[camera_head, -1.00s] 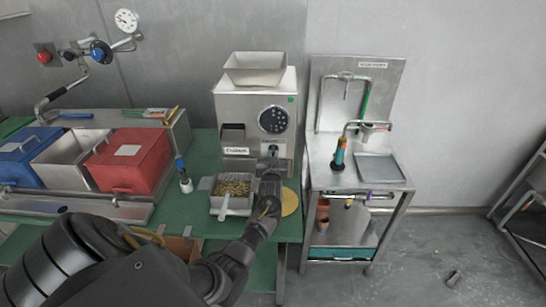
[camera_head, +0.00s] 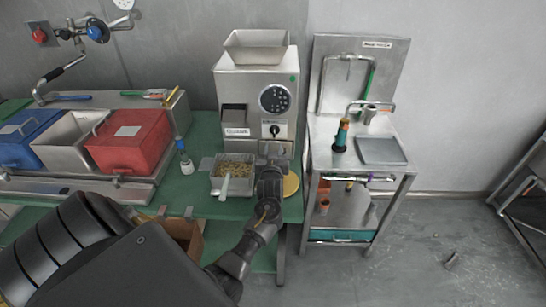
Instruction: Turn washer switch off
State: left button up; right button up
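The grey grinder-like machine (camera_head: 235,90) stands on the green table, with a round dark dial panel (camera_head: 275,98) on its front. A small dark rotary switch (camera_head: 274,130) shows below the panel; its setting is too small to read. My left gripper (camera_head: 273,160) is in front of the machine's lower right, just below the switch and apart from it in the picture. I cannot make out whether its fingers are open or closed. The steel sink stand (camera_head: 360,124) with a faucet and a label on its back panel is to the right. My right gripper is out of view.
A metal tray of beans with a scoop (camera_head: 232,174) sits left of my gripper, and a yellow disc (camera_head: 291,184) to its right. Red (camera_head: 130,145) and blue (camera_head: 25,140) bins are at left. A small bottle (camera_head: 184,158) stands between. Floor at right is mostly clear.

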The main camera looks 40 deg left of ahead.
pick_arm(q)
jog(key=shift+v, duration=1.65)
